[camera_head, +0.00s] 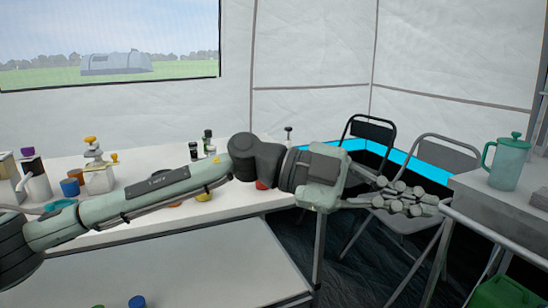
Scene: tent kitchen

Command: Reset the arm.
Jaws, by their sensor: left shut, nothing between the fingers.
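My left arm (130,203) comes in from the left and stretches across the white table to the middle right. Its gripper (425,203) is shut and empty, held in the air past the table's right end, in front of the folding chairs. My right gripper is not in view.
The white table (265,205) carries cups, small bottles (207,138) and jars. A black chair (370,128) and a grey chair (440,155) stand behind my gripper. A green pitcher (508,165) stands on a grey surface at right. A lower pale surface (200,265) lies in front.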

